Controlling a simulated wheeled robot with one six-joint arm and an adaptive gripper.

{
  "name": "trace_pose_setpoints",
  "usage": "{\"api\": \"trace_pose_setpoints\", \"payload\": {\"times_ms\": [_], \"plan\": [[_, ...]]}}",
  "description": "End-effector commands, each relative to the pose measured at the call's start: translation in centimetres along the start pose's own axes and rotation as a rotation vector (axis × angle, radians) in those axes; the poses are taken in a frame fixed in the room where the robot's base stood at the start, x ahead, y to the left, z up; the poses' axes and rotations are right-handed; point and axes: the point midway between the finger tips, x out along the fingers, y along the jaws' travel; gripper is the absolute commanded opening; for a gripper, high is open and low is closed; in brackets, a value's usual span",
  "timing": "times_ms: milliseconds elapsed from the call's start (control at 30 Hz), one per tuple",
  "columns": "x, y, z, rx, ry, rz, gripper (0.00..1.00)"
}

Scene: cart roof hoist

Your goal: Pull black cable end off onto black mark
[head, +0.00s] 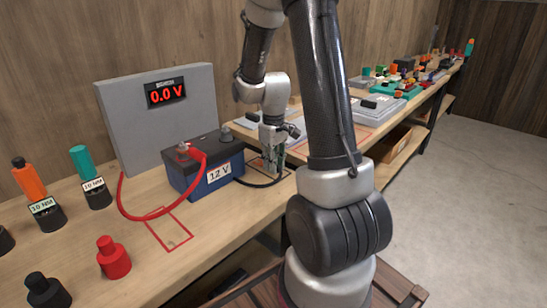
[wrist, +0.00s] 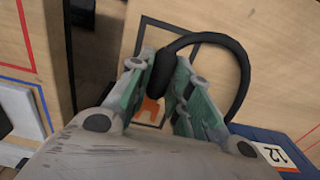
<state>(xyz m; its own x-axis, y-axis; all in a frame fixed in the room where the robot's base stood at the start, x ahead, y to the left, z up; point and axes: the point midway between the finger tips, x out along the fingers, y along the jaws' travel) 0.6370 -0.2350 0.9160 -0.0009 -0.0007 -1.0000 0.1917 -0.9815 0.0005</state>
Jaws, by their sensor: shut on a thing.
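My gripper (head: 272,150) is shut on the black cable end, low over the bench just right of the blue 12 V battery (head: 205,172). The black mark (wrist: 172,24), a dark outline on the wood, lies beneath the fingers. Whether the end touches the bench cannot be told. A small orange patch shows between the fingers.
A red cable (head: 121,195) loops left from a battery post, by a red mark (head: 170,232). A grey panel (head: 130,110) reading 0.0 V stands behind. Red and black caps and two 10 NM tools are at left. Cluttered trays (head: 375,105) lie farther right.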

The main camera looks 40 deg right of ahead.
Motion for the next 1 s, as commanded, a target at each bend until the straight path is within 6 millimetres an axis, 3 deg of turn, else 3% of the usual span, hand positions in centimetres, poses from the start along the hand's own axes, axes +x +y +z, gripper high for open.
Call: {"api": "trace_pose_setpoints", "payload": {"times_ms": [300,333,467,800,1000], "plan": [[0.2,0.0,0.0,0.000,0.000,0.000,0.00],[0.2,0.0,0.0,0.000,0.000,0.000,0.24],[0.2,0.0,0.0,0.000,0.000,0.000,0.45],[-0.1,0.0,0.0,0.000,0.001,0.000,0.45],[-3.1,0.0,-0.1,0.000,0.005,0.002,0.45]]}}
